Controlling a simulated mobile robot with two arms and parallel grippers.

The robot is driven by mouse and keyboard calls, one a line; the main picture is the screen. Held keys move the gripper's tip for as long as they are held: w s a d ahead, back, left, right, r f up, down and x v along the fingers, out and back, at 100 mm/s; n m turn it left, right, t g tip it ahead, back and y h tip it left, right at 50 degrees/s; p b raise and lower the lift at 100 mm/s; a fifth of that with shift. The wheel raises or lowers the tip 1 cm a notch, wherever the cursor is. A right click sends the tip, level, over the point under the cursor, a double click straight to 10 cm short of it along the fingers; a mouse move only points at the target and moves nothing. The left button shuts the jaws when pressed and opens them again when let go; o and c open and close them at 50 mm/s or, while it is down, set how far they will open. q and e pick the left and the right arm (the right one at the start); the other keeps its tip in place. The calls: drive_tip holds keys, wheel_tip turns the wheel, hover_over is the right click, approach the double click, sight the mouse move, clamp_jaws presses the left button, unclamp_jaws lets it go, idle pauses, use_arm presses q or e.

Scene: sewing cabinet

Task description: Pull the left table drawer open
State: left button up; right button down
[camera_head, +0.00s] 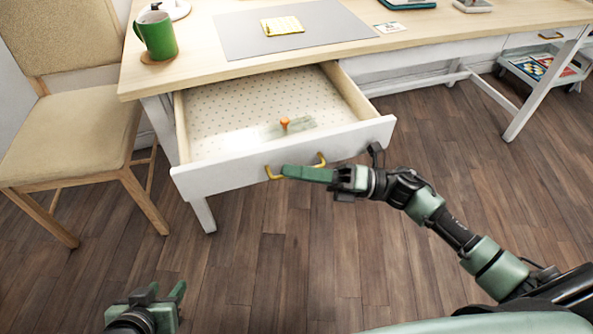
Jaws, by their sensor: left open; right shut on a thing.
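The left table drawer (215,173) stands pulled out from under the table, its white front facing me. Its dotted lining (240,108) is visible. A yellow handle (275,172) is on the drawer front. My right gripper (300,172) is at this handle, shut on it, its fingers hiding part of it. My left gripper (160,300) is open and empty at the bottom left, low and apart from the drawer.
Inside the drawer lies a small orange item (285,123) on a pale greenish piece. On the table (205,45) are a green mug (156,36), a grey mat (330,25) and a yellow pad (282,26). A beige chair (70,130) stands left. The wooden floor in front is clear.

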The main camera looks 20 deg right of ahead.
drive_tip(key=c, duration=1.8)
unclamp_jaws()
drive_tip(key=shift+v, duration=3.95)
